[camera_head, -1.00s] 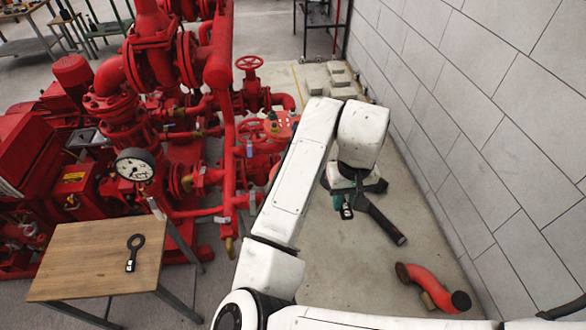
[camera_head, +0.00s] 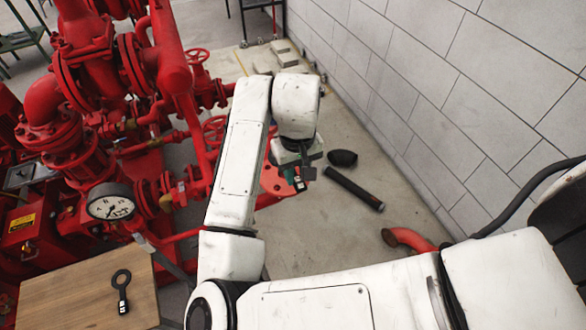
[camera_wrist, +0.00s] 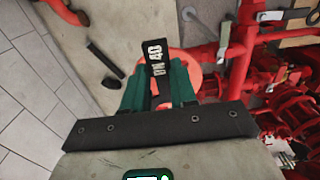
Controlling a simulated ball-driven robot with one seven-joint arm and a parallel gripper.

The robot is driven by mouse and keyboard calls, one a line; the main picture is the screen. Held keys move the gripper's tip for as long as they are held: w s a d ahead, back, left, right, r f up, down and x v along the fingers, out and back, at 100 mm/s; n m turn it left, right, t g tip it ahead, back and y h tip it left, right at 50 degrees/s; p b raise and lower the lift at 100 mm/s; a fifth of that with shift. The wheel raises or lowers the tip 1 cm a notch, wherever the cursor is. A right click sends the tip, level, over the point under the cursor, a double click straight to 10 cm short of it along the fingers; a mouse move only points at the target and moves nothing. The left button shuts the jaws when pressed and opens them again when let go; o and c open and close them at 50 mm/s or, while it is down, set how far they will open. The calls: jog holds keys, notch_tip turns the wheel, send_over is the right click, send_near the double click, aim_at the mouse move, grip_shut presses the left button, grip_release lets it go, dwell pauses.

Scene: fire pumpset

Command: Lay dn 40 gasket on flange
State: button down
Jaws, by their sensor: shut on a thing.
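My gripper (camera_head: 297,160) is shut on the black tab of the DN 40 gasket (camera_wrist: 155,62). The white "DN 40" lettering faces the wrist camera between my green fingers. The gasket's ring cannot be made out clearly there. A red flange (camera_wrist: 188,62) lies behind the tab and fingers in the wrist view, partly hidden by them. In the head view the red flange (camera_head: 270,181) shows just left of my gripper, partly covered by my arm. I cannot tell whether gasket and flange touch.
A wooden table (camera_head: 60,298) at lower left bears another black ring-shaped gasket with a handle (camera_head: 122,290). Red pumps and pipes with a pressure gauge (camera_head: 111,203) fill the left. A black pipe (camera_head: 354,188) and red elbow (camera_head: 405,238) lie on the floor by the wall (camera_head: 450,110).

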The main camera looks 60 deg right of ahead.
jog(key=shift+f+b, duration=1.95)
jog(key=shift+f, duration=1)
jog(key=shift+f+b, duration=0.35)
jog(key=shift+f, duration=0.25)
jog(key=shift+s, duration=0.1)
jog(key=c, duration=0.8)
grip_release()
notch_tip(320, 180, up, 11)
jog(key=shift+f+p, duration=0.1)
jog(key=shift+p, duration=0.65)
